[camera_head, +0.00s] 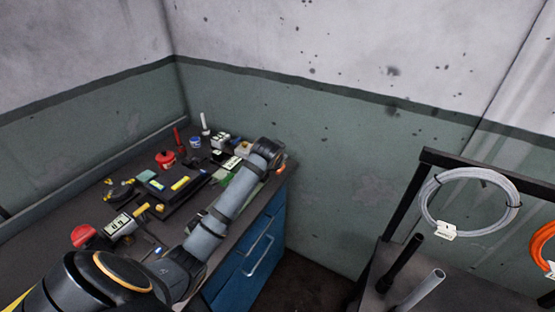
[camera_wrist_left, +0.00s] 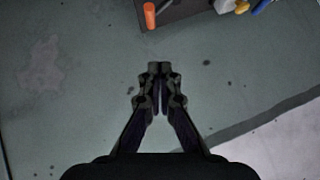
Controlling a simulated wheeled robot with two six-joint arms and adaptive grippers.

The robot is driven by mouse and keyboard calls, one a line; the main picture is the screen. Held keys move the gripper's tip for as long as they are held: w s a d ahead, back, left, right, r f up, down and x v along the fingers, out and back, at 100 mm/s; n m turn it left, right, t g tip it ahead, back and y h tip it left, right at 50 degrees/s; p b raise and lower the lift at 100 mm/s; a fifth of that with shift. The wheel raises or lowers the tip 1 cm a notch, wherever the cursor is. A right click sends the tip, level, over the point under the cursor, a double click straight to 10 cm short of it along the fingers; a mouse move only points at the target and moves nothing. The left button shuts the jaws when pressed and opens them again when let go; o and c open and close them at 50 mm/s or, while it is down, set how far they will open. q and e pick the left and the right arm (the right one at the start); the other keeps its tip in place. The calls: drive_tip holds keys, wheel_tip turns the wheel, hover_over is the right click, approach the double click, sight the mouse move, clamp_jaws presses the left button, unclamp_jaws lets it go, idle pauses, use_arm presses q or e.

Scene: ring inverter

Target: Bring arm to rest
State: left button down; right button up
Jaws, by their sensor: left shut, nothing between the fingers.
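My left arm (camera_head: 222,212) comes in from the lower left of the head view and reaches over the right part of the workbench. Its far end is near the bench's back right corner. The gripper itself is hidden behind the arm there. In the left wrist view my left gripper (camera_wrist_left: 159,78) has its fingers together with nothing between them. Behind the fingers is the green-grey wall (camera_wrist_left: 75,95). My right gripper is in neither view.
The workbench (camera_head: 60,215) holds a multimeter (camera_head: 118,225), a black case (camera_head: 170,187), a red pot (camera_head: 165,158) and small tools. Blue drawers (camera_head: 255,255) are below. A rack (camera_head: 425,172) at the right carries a grey cable coil (camera_head: 427,205). An orange cylinder (camera_wrist_left: 149,15) is near the fingers.

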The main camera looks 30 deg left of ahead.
use_arm(q)
drive_tip(key=shift+s+d+r, duration=0.35)
drive_tip(key=shift+s+r, duration=0.1)
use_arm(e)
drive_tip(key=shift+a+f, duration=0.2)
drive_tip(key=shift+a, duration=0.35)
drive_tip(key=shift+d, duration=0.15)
